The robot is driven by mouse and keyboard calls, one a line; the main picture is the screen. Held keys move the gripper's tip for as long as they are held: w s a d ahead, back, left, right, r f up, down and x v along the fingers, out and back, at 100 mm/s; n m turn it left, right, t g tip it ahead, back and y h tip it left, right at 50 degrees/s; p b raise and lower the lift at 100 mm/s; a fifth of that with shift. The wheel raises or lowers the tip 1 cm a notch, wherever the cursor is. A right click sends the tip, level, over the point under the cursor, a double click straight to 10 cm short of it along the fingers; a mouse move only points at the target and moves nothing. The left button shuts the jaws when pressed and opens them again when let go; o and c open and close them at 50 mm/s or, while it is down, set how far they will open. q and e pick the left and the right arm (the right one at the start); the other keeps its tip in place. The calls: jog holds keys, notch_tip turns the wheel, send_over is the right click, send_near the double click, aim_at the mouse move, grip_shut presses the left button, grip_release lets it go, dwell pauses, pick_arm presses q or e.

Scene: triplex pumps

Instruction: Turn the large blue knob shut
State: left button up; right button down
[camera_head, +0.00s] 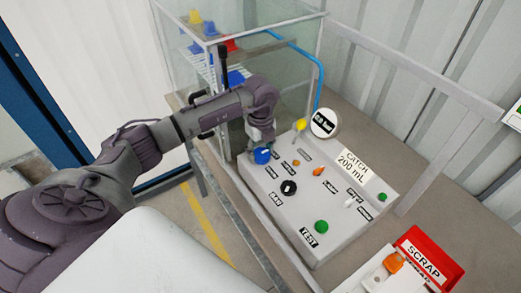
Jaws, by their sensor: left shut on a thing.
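The large blue knob (262,155) sits at the left end of a grey sloped control panel (318,225). My left arm reaches in from the left, and my left gripper (261,143) points down over the knob. It is shut on the knob, and its fingers hide the knob's upper part. How far the knob is turned cannot be read from this view. My right gripper does not show.
The panel also carries a black knob (289,187), a green knob (321,227), a yellow knob (299,124) and small orange ones. A glass-walled case (290,60) stands behind. A red SCRAP bin (430,262) is at lower right.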

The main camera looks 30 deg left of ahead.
aim_at(260, 152)
pick_arm(q)
jog(key=shift+r, duration=0.1)
jog(key=o, duration=1.2)
jog(key=shift+c, duration=0.2)
notch_tip(260, 152, up, 12)
